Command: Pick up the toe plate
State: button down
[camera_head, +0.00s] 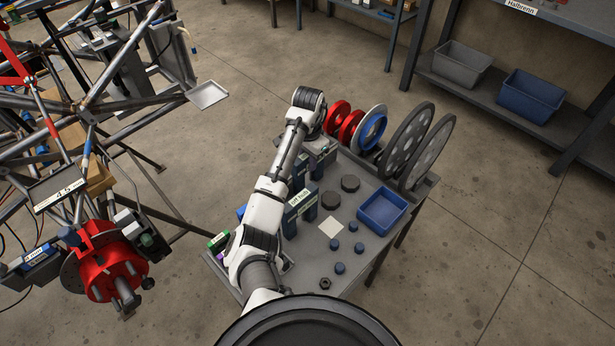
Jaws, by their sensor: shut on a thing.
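My arm reaches from the bottom of the head view up over the left part of a grey cart. Its wrist is above the cart's far end, left of the red discs. My gripper's jaws are hidden below and behind the wrist, so I see neither the fingers nor anything between them. I cannot tell for sure which thing is the toe plate. Two large dark slotted discs (406,139) stand upright at the cart's far right. A small pale square plate (331,228) lies flat on the cart top.
The grey cart (305,262) carries red discs (337,116), a blue-centred disc (373,131), a blue bin (382,211), dark pucks and small blue cylinders. The tube chassis (140,100) stands left, with a red hub (103,268) and a light flat tray (207,95). Floor is open on the right.

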jog(key=shift+r, duration=0.15)
dwell(0.5)
jog(key=shift+r+b, duration=0.3)
notch_tip(320, 180, up, 20)
jog(key=p, duration=0.3)
jog(key=shift+f, duration=0.15)
